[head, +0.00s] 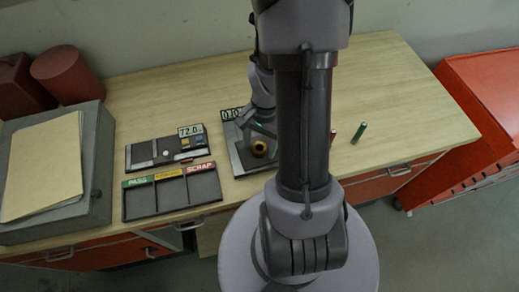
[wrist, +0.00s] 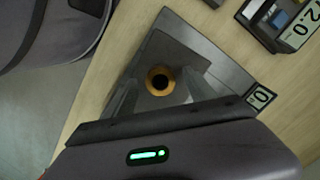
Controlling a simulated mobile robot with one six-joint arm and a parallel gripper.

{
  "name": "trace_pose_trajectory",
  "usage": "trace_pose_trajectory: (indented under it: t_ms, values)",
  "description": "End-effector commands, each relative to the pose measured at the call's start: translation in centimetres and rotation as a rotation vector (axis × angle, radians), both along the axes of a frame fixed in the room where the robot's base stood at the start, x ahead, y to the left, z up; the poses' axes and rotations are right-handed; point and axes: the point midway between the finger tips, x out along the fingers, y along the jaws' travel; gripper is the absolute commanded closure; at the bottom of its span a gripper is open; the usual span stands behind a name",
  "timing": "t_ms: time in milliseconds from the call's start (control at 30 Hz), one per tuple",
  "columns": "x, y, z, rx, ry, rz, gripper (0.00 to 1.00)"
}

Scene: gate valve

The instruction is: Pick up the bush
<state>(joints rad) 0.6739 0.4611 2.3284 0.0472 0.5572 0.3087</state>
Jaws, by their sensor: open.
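The bush is a short brass-coloured ring with a dark hole (wrist: 160,80). It sits on a dark grey plate (wrist: 213,66) on the wooden bench, and it also shows in the head view (head: 259,149). My gripper (wrist: 160,94) is open, with one finger to each side of the bush in the wrist view. In the head view my gripper (head: 262,130) is just behind the bush. I cannot tell how far the fingertips are above the plate or whether they touch the bush.
Left are a panel with a 72.0 display (head: 190,130) and a PASS-to-SCRAP tray (head: 141,202). A grey box with papers (head: 98,165) is far left. A green cylinder (head: 359,132) stands right. The bench's right end (head: 410,110) is clear.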

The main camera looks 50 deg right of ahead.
Motion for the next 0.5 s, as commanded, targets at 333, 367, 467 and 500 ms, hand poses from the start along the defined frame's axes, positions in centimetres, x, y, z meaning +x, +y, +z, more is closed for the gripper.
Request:
trace_pose_trajectory:
  t_ms: [333, 367, 467, 500]
  values:
    - [-0.01, 0.00, 0.05, 0.000, 0.000, 0.000, 0.99]
    - [-0.01, -0.01, 0.06, 0.000, 0.000, 0.000, 1.00]
    - [0.00, -0.01, 0.07, 0.000, 0.000, 0.000, 1.00]
    - [0.00, -0.01, 0.07, 0.000, 0.000, 0.000, 1.00]
